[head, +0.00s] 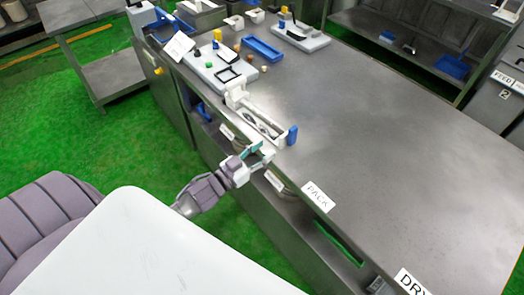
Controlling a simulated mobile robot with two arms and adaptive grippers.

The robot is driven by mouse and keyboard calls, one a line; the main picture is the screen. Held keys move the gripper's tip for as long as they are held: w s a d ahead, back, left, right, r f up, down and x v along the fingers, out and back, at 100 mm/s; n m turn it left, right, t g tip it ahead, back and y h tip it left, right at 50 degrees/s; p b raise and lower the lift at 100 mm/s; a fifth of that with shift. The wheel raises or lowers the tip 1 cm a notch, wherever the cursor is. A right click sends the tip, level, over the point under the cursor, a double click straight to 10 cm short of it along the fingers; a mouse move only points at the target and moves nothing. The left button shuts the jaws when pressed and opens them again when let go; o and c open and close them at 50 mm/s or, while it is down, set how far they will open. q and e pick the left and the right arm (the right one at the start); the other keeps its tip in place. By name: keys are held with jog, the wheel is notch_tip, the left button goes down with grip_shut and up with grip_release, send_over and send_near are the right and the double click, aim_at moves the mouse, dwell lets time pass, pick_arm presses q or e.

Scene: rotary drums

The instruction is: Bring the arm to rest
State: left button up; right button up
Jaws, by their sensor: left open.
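My left gripper (258,157) is open and empty. It is at the near edge of the grey workbench (370,150), just in front of a white fixture (240,97) with a blue end block (292,135). I cannot tell whether the gripper touches the fixture or the bench edge. My left forearm reaches up to it from the lower left, over the green floor. My right gripper is not in view.
White stations with small parts and a blue tray (263,49) stand toward the bench's far end. A PACK label (318,196) marks the front edge. The bench's right part is clear. A side table (75,12) and green floor (90,120) lie left.

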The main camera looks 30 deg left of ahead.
pick_arm(q)
jog(key=shift+f, duration=0.1)
dwell(0.3)
jog(key=s+a+f+n+g+y, duration=0.1)
jog(key=s+f+g+y, duration=0.3)
jog(key=f, duration=0.7)
jog(key=s+f+g+h+b, duration=0.1)
jog(key=s+f, duration=0.5)
jog(key=f, duration=0.4)
jog(key=s+a+f+n+g+y, duration=0.1)
jog(key=s+f+g+y, duration=0.3)
jog(key=f, duration=0.7)
jog(key=s+d+f+g, duration=0.1)
jog(key=s+f, duration=0.3)
jog(key=s, duration=0.5)
jog(key=s+d+f+g+h, duration=0.1)
jog(key=s+d+f+g, duration=0.1)
jog(key=s+f, duration=0.3)
jog(key=s+d+f+m+g, duration=0.1)
jog(key=s+f+g, duration=0.3)
jog(key=s, duration=0.9)
jog(key=shift+s+d+f+h+b, duration=0.2)
jog(key=shift+d+f+h+b, duration=0.2)
jog(key=shift+d+f, duration=0.3)
